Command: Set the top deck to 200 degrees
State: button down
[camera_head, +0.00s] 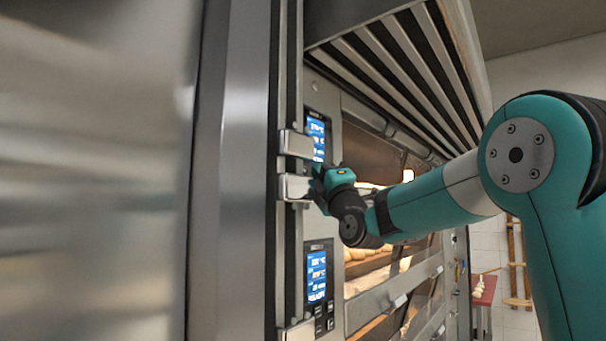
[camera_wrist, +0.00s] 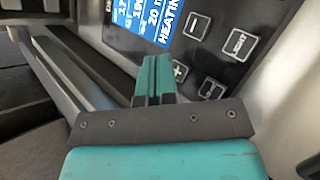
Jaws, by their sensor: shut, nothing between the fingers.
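The top deck's control panel (camera_head: 316,138) is on the oven front, with a lit blue display. In the wrist view its blue display (camera_wrist: 158,18) is cut off at the top; it shows "20 m" and "HEATING", with other figures only partly readable. Beside it are a minus button (camera_wrist: 196,26), a plus button (camera_wrist: 181,71), a START button (camera_wrist: 239,44) and an arrow-marked button (camera_wrist: 211,88). My gripper (camera_wrist: 155,62) is shut and empty, its tips just left of the plus button. I cannot tell whether they touch the panel. In the head view my gripper (camera_head: 318,178) is at the panel's lower end.
A second panel (camera_head: 317,277) with a blue display sits below. Metal brackets (camera_head: 295,143) stick out left of the panels. Bread shows behind the oven glass (camera_head: 365,270). A slatted hood (camera_head: 400,60) overhangs above. A red-topped table (camera_head: 484,290) stands at right.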

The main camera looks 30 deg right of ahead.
jog(key=shift+f+b, duration=0.1)
jog(key=shift+b, duration=0.65)
jog(key=shift+w, duration=0.1)
jog(key=shift+w+a+b, duration=0.15)
jog(key=shift+w+b, duration=0.15)
jog(key=shift+w+a, duration=0.1)
jog(key=shift+w, duration=0.2)
dwell(0.5)
jog(key=shift+s+b, duration=0.1)
jog(key=shift+b, duration=0.3)
jog(key=shift+s+d+b, duration=0.25)
jog(key=shift+s+b, duration=0.35)
jog(key=shift+b, duration=0.3)
